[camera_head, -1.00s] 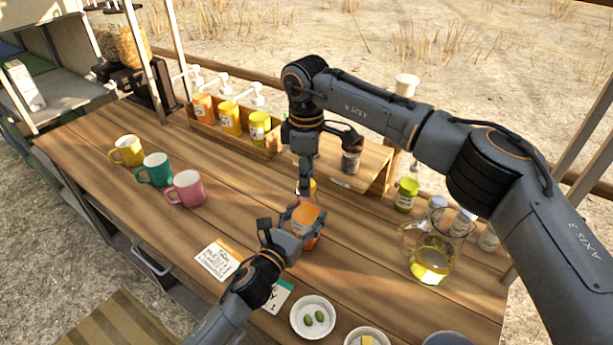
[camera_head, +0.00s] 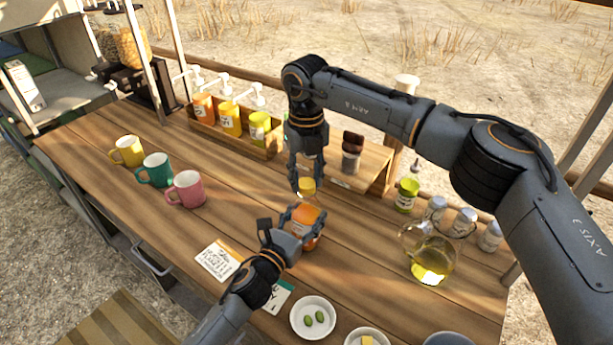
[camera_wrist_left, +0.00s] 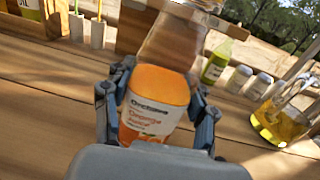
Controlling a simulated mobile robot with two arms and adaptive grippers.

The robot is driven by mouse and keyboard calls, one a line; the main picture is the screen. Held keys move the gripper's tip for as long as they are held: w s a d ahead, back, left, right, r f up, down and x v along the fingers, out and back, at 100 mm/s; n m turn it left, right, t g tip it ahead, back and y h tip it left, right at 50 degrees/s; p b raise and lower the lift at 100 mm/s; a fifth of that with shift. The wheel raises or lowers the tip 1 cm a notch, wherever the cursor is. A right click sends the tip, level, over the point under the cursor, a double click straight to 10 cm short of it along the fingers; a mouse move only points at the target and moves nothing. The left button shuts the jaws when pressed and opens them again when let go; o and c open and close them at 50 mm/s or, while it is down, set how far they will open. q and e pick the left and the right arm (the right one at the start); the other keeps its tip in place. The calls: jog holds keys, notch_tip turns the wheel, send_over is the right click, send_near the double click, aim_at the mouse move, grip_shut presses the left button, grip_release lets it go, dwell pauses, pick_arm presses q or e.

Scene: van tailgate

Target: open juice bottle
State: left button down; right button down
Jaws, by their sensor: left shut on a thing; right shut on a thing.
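The juice bottle (camera_head: 306,214) stands upright on the wooden table, with clear upper walls and an orange label. In the left wrist view its label (camera_wrist_left: 158,97) reads orange juice, and its top runs out of the frame. My left gripper (camera_head: 300,222) is shut around the bottle's body, one finger on each side. A yellow cap (camera_head: 307,185) shows at the top of the bottle. My right gripper (camera_head: 307,184) points down from above and is shut on the cap. I cannot tell whether the cap is loose on the neck.
Mugs (camera_head: 154,169) stand at the left. A wooden rack (camera_head: 236,135) with syrup bottles is at the back. An oil jug (camera_head: 432,255) and small jars (camera_head: 464,222) are to the right.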

jog(key=n, duration=0.6)
pick_arm(q)
jog(key=shift+f, duration=0.1)
pick_arm(e)
jog(key=n, duration=2.3)
jog(key=shift+n, duration=0.4)
jog(key=shift+r, duration=0.15)
